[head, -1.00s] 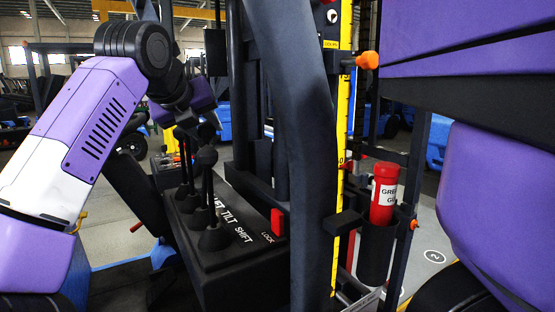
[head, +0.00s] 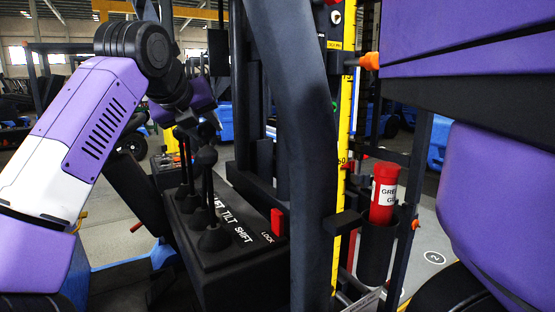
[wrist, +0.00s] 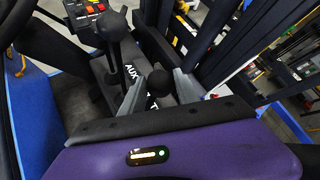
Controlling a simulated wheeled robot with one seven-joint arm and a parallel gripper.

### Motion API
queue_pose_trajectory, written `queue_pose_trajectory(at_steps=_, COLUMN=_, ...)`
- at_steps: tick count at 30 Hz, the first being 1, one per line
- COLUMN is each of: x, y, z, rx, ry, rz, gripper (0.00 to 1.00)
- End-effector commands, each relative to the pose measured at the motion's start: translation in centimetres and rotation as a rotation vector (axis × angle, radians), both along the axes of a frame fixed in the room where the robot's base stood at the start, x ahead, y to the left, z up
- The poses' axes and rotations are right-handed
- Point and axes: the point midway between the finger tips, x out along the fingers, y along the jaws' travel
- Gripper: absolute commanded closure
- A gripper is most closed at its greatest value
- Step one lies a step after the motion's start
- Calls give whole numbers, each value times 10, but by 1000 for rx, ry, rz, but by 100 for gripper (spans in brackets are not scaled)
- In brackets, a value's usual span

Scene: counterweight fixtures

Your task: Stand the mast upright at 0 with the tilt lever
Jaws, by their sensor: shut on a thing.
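The dark mast (head: 246,85) rises behind the console in the head view, partly hidden by a thick dark curved column; how far it tilts is hard to tell. The black console (head: 250,262) is labelled TILT, SHIFT and a partly hidden word, with several black levers. My gripper (head: 190,120) is at the lever tops, its fingers mostly hidden there. In the wrist view, the fingers stand either side of a round black knob (wrist: 160,82), which looks like the tilt lever's. The front lever's knob (head: 207,155) stands free.
A red lock switch (head: 278,222) sits on the console's right end. A yellow scale (head: 345,200) runs up beside the curved column. An orange knob (head: 369,61) and a red grease tube (head: 384,192) are to its right. Another lever (wrist: 112,25) stands close to my gripper.

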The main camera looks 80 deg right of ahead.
Motion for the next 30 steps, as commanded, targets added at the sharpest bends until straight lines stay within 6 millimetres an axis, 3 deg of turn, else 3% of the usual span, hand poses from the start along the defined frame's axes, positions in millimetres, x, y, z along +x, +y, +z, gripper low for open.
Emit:
queue_pose_trajectory(at_steps=8, x=0, y=1, z=-2, rx=7, ry=3, rz=-4, gripper=85)
queue_pose_trajectory(at_steps=17, x=20, y=18, z=0, rx=6, ry=2, rz=-1, gripper=86)
queue_pose_trajectory(at_steps=30, x=20, y=18, z=1, rx=2, ry=0, rz=0, gripper=86)
